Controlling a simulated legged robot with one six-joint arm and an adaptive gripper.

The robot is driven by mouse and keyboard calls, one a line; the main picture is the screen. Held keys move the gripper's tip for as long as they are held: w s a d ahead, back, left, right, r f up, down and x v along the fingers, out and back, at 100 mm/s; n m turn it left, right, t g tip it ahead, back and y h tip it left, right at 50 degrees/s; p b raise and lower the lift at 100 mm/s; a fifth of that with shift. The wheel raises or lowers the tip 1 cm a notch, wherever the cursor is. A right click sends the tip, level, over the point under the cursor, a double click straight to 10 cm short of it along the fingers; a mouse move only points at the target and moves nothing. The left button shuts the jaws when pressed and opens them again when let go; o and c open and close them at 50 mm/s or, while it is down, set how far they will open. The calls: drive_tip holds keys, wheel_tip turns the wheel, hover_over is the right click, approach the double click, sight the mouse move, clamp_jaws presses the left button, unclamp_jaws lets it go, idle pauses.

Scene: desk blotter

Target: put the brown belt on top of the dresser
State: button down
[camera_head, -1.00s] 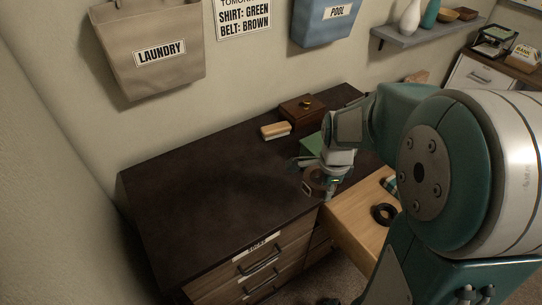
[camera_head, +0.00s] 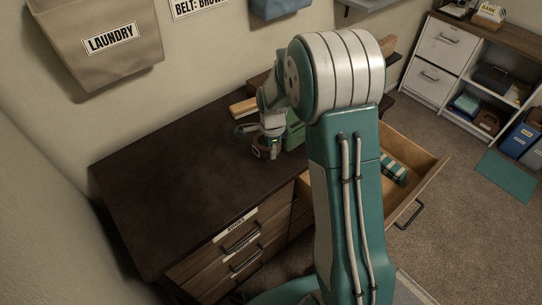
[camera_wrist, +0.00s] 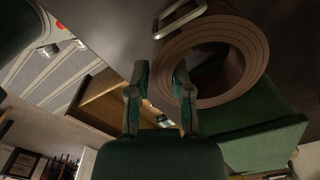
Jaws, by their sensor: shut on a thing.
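The brown belt is a rolled coil with a metal buckle, large in the wrist view (camera_wrist: 262,55); it also shows small at the gripper in the head view (camera_head: 259,153). My gripper (camera_wrist: 160,85) is shut on the edge of the coil. In the head view my gripper (camera_head: 266,150) points down over the dark top of the dresser (camera_head: 165,165), near its right part. I cannot tell whether the belt touches the top.
A wooden drawer (camera_head: 434,160) stands open at the right, with striped cloth (camera_head: 393,169) inside. My arm hides part of it. A wooden block (camera_head: 242,107) lies at the back of the dresser top. The left part of the top is clear. A laundry bag (camera_head: 105,45) hangs above.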

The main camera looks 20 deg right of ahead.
sight(269, 157)
drive_tip(key=shift+w+a+f, duration=0.15)
drive_tip(key=shift+w+f, duration=0.1)
drive_tip(key=shift+f, duration=0.1)
drive_tip(key=f, duration=0.3)
drive_tip(key=shift+a, duration=0.4)
drive_tip(key=shift+d, duration=0.15)
drive_tip(key=c, duration=0.5)
unclamp_jaws()
drive_tip(key=shift+d, duration=0.15)
drive_tip(key=shift+c, duration=0.2)
drive_tip(key=shift+a, duration=0.2)
